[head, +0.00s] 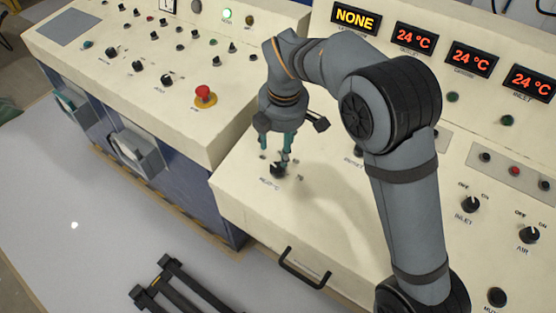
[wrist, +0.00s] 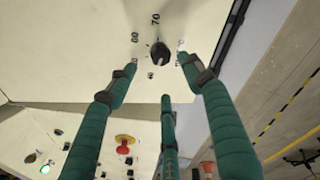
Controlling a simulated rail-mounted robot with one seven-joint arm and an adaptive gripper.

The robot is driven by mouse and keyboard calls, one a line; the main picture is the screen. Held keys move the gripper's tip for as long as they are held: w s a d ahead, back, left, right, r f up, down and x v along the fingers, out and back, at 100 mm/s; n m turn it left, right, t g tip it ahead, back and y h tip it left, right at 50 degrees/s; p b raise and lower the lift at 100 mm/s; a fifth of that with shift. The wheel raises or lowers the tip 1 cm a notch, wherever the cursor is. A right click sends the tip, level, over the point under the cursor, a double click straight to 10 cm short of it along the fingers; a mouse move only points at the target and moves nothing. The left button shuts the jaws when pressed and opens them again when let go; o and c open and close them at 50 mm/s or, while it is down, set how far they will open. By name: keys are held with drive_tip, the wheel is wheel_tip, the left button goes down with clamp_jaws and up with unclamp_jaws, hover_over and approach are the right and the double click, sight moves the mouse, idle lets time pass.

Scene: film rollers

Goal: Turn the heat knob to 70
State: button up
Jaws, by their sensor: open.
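The heat knob (head: 279,170) is a small black knob on the cream sloped panel, left of the middle. It also shows in the wrist view (wrist: 160,54), ringed by printed numbers; 70 and 60 are readable, others are too small or partly covered. I cannot tell which number its pointer faces. My gripper (head: 283,156) is above the knob, pointing down, with its teal fingers spread. In the wrist view, my gripper (wrist: 158,75) has fingertips left, right and below the knob, with gaps visible. I cannot tell whether any finger touches it.
A red emergency button (head: 205,95) stands on the neighbouring console. Displays at the back read NONE (head: 356,18) and 24 °C (head: 415,39). INLET (head: 470,203) and AIR (head: 528,235) knobs lie to the right of my arm. A black drawer handle (head: 304,270) is below.

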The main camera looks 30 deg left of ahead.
sight(278, 166)
drive_tip(key=f, duration=0.6)
drive_tip(key=w+a+f, duration=0.1)
drive_tip(key=f, duration=0.2)
drive_tip(key=shift+f, duration=0.35)
drive_tip(key=c, duration=0.3)
drive_tip(key=c, duration=0.8)
